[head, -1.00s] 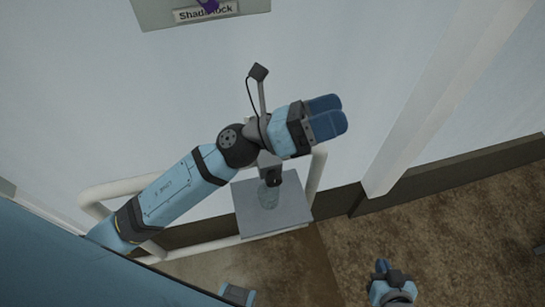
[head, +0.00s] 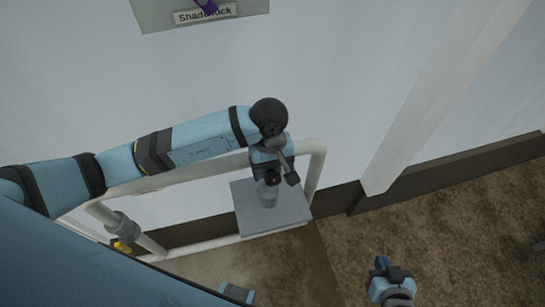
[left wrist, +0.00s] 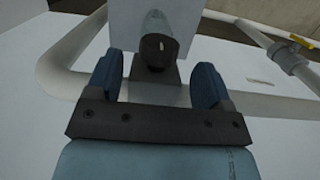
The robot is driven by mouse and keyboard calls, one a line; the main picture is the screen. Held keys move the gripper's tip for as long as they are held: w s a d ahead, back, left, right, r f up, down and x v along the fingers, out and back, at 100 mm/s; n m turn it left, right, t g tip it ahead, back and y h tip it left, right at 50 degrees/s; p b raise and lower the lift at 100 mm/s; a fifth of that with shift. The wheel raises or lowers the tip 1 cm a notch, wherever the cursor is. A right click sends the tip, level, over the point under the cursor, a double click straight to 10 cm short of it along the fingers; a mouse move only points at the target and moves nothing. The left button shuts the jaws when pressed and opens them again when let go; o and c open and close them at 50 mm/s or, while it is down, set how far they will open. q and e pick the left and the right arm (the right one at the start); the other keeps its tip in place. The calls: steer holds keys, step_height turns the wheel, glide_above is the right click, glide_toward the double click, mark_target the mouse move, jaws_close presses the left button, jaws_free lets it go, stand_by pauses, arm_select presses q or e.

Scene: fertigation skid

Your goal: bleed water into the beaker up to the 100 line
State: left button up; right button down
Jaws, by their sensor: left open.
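The beaker (head: 268,196), clear and small, stands on a square grey plate (head: 292,213) in the head view. A dark tap (head: 272,178) sits just above it and covers part of it. In the left wrist view the tap's round dark end (left wrist: 152,52) lies between my left fingers, with what looks like the clear beaker (left wrist: 158,18) behind it. My left gripper (left wrist: 157,65) is open, with a blue finger on each side and nothing visibly clamped. The water level and the 100 line cannot be read. My right gripper (head: 381,265) is low on the right, apart from everything.
A white tube frame (head: 318,165) surrounds the plate. A pipe valve with a yellow handle (head: 122,245) is at the left, also in the left wrist view (left wrist: 303,40). A labelled panel (head: 165,14) hangs on the wall above.

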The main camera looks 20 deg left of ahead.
mark_target(273, 174)
arm_select(q)
steer(key=f, duration=0.3)
steer(key=shift+s+d+f, duration=0.1)
steer(key=shift+s+d, duration=0.05)
steer(key=shift+s, duration=0.1)
steer(key=shift+f+p, duration=0.3)
steer(key=shift+f, duration=0.1)
steer(key=c, duration=0.9)
steer(key=shift+c, duration=0.2)
steer(key=shift+f+b, duration=0.2)
steer(key=shift+b, duration=0.3)
steer(key=t+h+b, duration=0.1)
steer(key=h+b, duration=0.1)
steer(key=b, duration=0.3)
steer(key=shift+f+t+h, duration=0.1)
steer(key=shift+t+h, duration=0.3)
steer(key=shift+r+h+b, duration=0.2)
steer(key=shift+h+b, duration=0.1)
steer(key=shift+b, duration=0.2)
steer(key=shift+r, duration=0.15)
